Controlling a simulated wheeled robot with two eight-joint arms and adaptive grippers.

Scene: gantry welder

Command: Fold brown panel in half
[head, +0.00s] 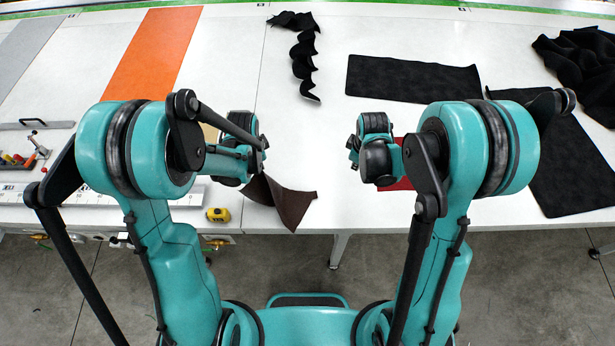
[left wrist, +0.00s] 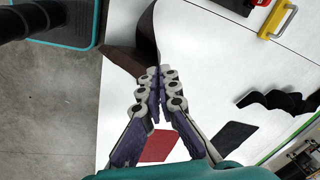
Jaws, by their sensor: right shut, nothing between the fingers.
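The brown panel (head: 287,203) lies at the table's front edge, with one corner reaching over the edge. In the left wrist view the brown panel (left wrist: 139,32) is bent up in a curve at the fingertips. My left gripper (left wrist: 156,74) has its fingertips together on the panel's raised edge. In the head view the left arm hides part of the panel. My right gripper (head: 371,150) is shut and empty to the right of the brown panel, above the white table near a red panel (head: 400,184). Its fingertips are largely hidden.
A yellow tape measure (head: 218,214) sits left of the brown panel at the front edge. An orange panel (head: 153,52) lies at the back left. A black ruffled strip (head: 303,57) and black panels (head: 413,79) lie farther back. The table (head: 327,125) between the grippers is clear.

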